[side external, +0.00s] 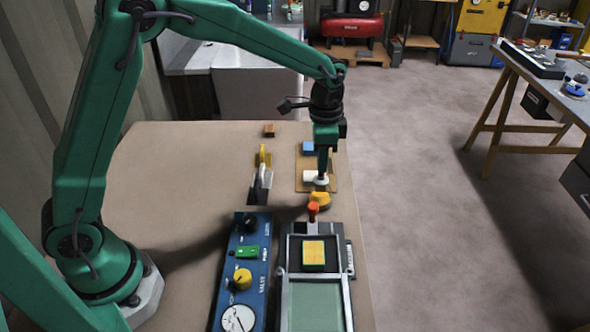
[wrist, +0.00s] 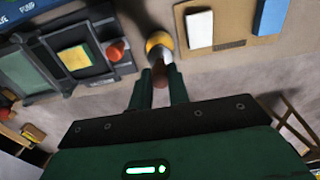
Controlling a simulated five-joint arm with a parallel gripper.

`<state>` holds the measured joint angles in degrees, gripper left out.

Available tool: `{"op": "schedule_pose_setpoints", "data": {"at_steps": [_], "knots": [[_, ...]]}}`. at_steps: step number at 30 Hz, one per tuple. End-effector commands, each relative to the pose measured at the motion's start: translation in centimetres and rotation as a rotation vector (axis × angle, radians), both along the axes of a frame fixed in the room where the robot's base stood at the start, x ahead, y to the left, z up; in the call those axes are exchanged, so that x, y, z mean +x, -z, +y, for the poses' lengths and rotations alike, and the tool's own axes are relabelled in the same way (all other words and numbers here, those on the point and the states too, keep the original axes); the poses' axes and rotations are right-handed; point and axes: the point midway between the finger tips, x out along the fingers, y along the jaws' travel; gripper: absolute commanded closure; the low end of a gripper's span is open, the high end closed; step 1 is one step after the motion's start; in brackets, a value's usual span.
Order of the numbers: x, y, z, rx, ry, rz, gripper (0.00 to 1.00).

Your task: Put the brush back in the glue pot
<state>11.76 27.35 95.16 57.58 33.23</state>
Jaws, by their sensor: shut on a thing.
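My gripper (side external: 321,180) points down at the right side of the bench, its fingers close together. In the wrist view, my gripper (wrist: 160,80) is shut on a brownish piece, apparently the brush handle (wrist: 159,77). A yellow rounded thing, apparently the glue pot (side external: 319,199), is just below and in front of the fingertips. In the wrist view the pot (wrist: 152,40) shows a yellow rim with a pale grey part against it. I cannot tell whether the brush's bristles are inside the pot; the brush is mostly hidden in the side view.
A tan board (side external: 328,165) holds a white block (side external: 309,176) and a blue block (side external: 307,147). A grey-framed device (side external: 320,300) with a red knob (side external: 313,209) and a blue panel (side external: 238,280) stand nearer. The bench's left is clear.

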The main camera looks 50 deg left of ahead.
Motion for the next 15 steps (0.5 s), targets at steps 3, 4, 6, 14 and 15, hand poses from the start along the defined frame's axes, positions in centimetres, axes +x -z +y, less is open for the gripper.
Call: {"op": "schedule_pose_setpoints", "data": {"at_steps": [3, 4, 6, 14, 15], "knots": [[0.0, 1.5, 0.0, 0.001, 0.0, 0.002, 1.0], [0.0, 1.8, 0.0, 0.001, 0.0, 0.002, 1.0], [-0.1, 2.4, 0.0, 0.001, 0.0, 0.002, 1.0], [0.0, 2.8, 0.0, 0.0, 0.0, -0.001, 1.0], [0.0, 2.8, 0.0, 0.0, 0.0, -0.001, 1.0]]}}
